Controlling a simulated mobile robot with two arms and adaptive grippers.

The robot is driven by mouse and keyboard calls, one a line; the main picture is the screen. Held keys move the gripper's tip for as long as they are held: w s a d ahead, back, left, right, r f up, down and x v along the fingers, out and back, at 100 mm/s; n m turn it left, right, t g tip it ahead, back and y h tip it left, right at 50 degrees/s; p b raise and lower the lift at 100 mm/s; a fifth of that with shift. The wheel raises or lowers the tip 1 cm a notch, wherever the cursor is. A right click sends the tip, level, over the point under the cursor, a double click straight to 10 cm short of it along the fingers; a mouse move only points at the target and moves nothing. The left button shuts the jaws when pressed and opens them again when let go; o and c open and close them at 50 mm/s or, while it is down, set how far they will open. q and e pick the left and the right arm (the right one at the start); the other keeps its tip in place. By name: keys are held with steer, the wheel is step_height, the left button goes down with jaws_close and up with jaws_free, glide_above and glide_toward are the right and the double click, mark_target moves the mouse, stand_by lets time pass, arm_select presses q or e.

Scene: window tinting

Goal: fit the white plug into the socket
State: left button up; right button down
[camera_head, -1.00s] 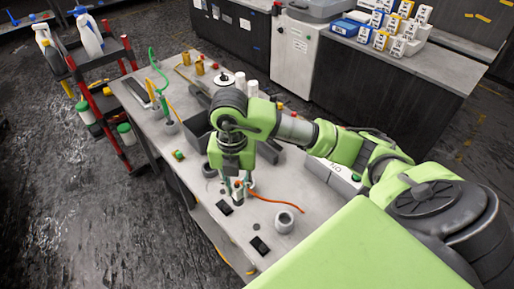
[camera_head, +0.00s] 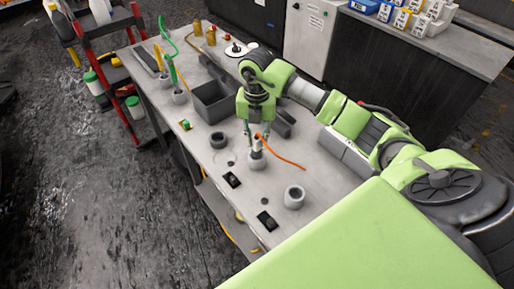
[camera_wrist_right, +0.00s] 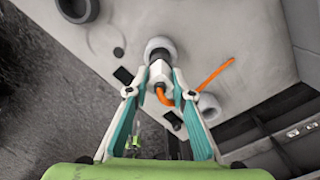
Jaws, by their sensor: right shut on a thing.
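The white plug (camera_wrist_right: 160,73) with an orange cable (camera_wrist_right: 161,95) is between the fingertips of my right gripper (camera_wrist_right: 159,92) in the right wrist view. My right gripper (camera_head: 256,140) is shut on it in the head view, pointing down over the bench. The plug's dark front end meets a round grey socket (camera_wrist_right: 160,45), which also shows under the gripper in the head view (camera_head: 257,163). The plug is lined up with the socket's opening. I cannot tell how deep its end sits. My left gripper is not in view.
A grey bin (camera_head: 213,101) stands behind the gripper. The bench right of the cup is clear.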

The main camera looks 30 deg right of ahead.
mark_target(257, 146)
steer(key=shift+w+d+f+b, duration=0.1)
steer(key=shift+f+b, duration=0.45)
steer(key=shift+f, duration=0.35)
steer(key=shift+w+d+f+b, duration=0.1)
steer(key=shift+f+b, duration=0.4)
steer(key=shift+f, duration=0.4)
steer(key=shift+s+f, duration=0.1)
steer(key=c, duration=1.8)
jaws_free()
steer(key=shift+o, duration=0.2)
step_height(257, 146, up, 8)
steer(key=b, duration=0.3)
steer(key=shift+f, duration=0.25)
steer(key=shift+r, duration=2.4)
steer(key=shift+a+f, duration=0.1)
